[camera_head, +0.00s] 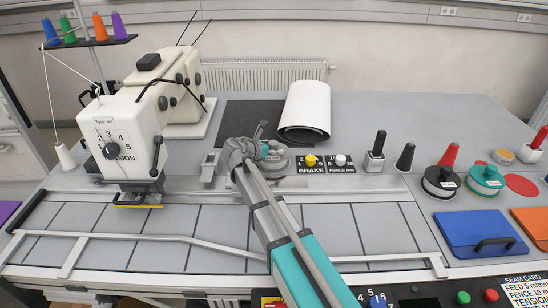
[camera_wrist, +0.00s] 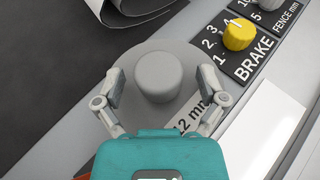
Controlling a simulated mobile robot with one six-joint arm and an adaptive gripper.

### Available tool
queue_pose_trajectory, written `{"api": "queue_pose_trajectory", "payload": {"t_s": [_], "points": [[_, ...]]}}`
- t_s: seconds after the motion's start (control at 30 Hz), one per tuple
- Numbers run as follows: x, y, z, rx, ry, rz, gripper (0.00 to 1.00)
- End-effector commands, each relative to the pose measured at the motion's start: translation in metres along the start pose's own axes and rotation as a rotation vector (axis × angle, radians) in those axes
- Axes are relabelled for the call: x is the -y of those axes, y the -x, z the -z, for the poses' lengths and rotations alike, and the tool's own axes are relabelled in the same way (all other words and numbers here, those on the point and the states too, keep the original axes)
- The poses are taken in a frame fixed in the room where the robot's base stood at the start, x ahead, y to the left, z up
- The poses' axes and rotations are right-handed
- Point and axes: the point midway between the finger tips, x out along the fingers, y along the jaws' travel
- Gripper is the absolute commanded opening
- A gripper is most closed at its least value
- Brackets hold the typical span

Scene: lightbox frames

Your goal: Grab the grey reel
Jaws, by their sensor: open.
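The grey reel (camera_wrist: 158,55) lies flat in the wrist view, a wide disc with a raised round hub and a "12 mm" label partly covered by my gripper. My gripper (camera_wrist: 159,82) is open, with one finger on each side of the hub. A gap shows between each finger and the hub, and the height above the disc is hard to judge. In the head view, my gripper (camera_head: 262,148) is over the reel (camera_head: 279,166), hiding most of it.
A yellow BRAKE knob (camera_wrist: 239,34) sits close to the reel's right. Behind it are a dark mat (camera_head: 240,117) and a white-and-black roll (camera_head: 306,108). A sewing machine (camera_head: 125,135) stands left. Black (camera_head: 440,181) and teal reels (camera_head: 485,180) lie far right.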

Motion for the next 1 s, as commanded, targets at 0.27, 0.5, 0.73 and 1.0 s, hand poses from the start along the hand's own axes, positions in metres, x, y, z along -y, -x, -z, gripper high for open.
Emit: {"api": "queue_pose_trajectory", "payload": {"t_s": [0.27, 0.5, 0.73, 1.0], "points": [[-0.0002, 0.0004, 0.0001, 0.0, 0.0, 0.0, 0.87], [-0.0004, 0.0007, 0.0003, 0.0, 0.0, 0.0, 0.42], [-0.0005, 0.0008, 0.0004, 0.0, 0.0, -0.001, 0.0], [-0.0006, 0.001, 0.0002, 0.001, 0.001, -0.001, 0.0]]}}
